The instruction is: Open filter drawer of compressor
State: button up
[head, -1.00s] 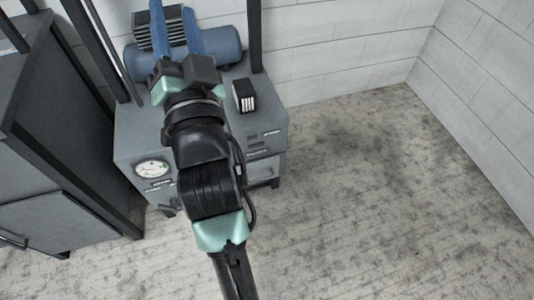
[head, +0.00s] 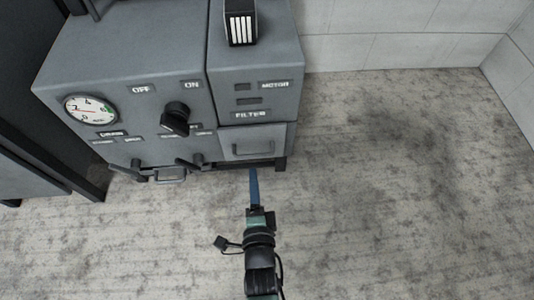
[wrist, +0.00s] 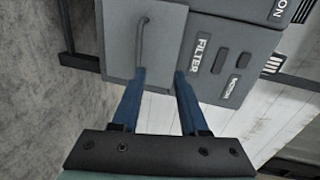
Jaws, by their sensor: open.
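The compressor (head: 140,60) is a grey cabinet at the upper left of the head view. Its filter drawer (head: 235,143) is at the lower right of the front, under the FILTER label, with a dark bar handle (head: 253,149). The drawer appears shut in the head view. My gripper (head: 253,172) is just below and in front of the drawer, with blue fingers. In the wrist view my gripper (wrist: 160,75) is open and empty. The left fingertip is near the lower end of the handle (wrist: 143,40) on the drawer face (wrist: 115,50); I cannot tell whether they touch.
A gauge (head: 91,110), a black knob (head: 175,117) and lower levers (head: 190,162) lie left of the drawer. Another dark cabinet (head: 30,180) stands at the far left. The concrete floor (head: 400,190) to the right is clear, with white walls behind.

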aim_at(255, 155)
jog(key=shift+m, duration=0.3)
jog(key=w+f+b, duration=0.2)
jog(key=w, duration=0.2)
jog(key=w+f+b, duration=0.2)
jog(key=w+b, duration=0.1)
jog(key=w+f+b, duration=0.2)
jog(key=w+b, duration=0.1)
jog(key=w, duration=0.1)
jog(key=shift+w+d+f, duration=0.2)
jog(key=shift+w+d, duration=0.1)
jog(key=shift+w, duration=0.05)
grip_shut()
dwell(0.8)
